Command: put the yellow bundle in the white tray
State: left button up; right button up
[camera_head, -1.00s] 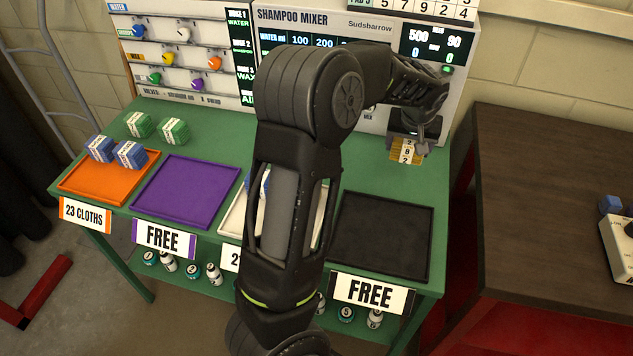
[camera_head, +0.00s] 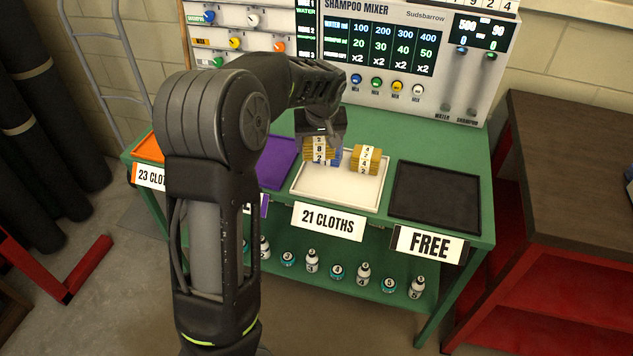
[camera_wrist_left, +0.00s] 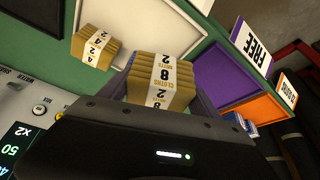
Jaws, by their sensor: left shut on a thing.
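My left gripper (camera_head: 320,132) is shut on a yellow bundle (camera_head: 316,152) with a white numbered band. The held bundle also shows large in the left wrist view (camera_wrist_left: 160,85). It hangs over the back left part of the white tray (camera_head: 335,192); I cannot tell its exact height. My right gripper is not in view.
The purple tray (camera_head: 277,160) lies left of the white one and the empty black tray (camera_head: 437,197) right of it. The shampoo mixer (camera_head: 400,60) stands behind. A "21 CLOTHS" sign (camera_head: 328,222) is at the front. My left arm hides part of the table.

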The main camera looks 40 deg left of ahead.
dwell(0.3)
pick_arm(q)
jog(key=shift+f+p, duration=0.4)
jog(key=shift+f, duration=2.75)
jog(key=shift+f, duration=1.85)
